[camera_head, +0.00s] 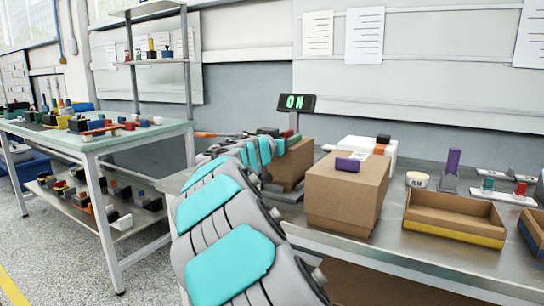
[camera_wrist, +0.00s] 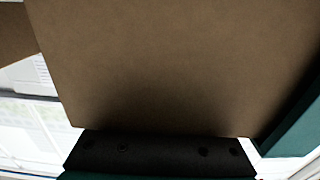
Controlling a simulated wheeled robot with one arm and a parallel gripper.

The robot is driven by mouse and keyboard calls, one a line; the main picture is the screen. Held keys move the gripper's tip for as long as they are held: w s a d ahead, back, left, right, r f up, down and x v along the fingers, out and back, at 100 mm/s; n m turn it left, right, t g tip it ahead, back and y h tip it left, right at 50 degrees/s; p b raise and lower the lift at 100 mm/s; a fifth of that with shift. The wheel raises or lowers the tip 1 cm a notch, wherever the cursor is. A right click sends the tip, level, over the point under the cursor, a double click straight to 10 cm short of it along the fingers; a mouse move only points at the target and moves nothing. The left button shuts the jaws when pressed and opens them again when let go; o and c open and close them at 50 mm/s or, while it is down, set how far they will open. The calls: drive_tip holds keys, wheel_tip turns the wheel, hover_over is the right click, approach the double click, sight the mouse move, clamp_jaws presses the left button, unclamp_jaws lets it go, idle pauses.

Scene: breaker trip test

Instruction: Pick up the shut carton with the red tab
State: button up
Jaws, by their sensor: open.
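A brown carton (camera_head: 292,163) stands on the metal bench, partly hidden behind my arm. A small reddish piece and a green piece show by its top, but I cannot tell whether the red is its tab. A nearer, larger brown carton (camera_head: 346,196) is shut, with a purple block or tab (camera_head: 348,164) on top. My gripper is at the left carton in the head view, its fingers mostly hidden. In the wrist view, brown cardboard (camera_wrist: 170,65) fills most of the picture, very close to my open gripper (camera_wrist: 160,153). No red tab shows there.
An open shallow brown box (camera_head: 455,215) with a yellow strip is at right. A white box (camera_head: 365,148), white tub (camera_head: 417,180) and purple cylinder (camera_head: 453,161) stand behind. A cluttered table (camera_head: 90,140) is at left.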

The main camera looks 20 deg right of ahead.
clamp_jaws()
idle(0.4)
idle(1.1)
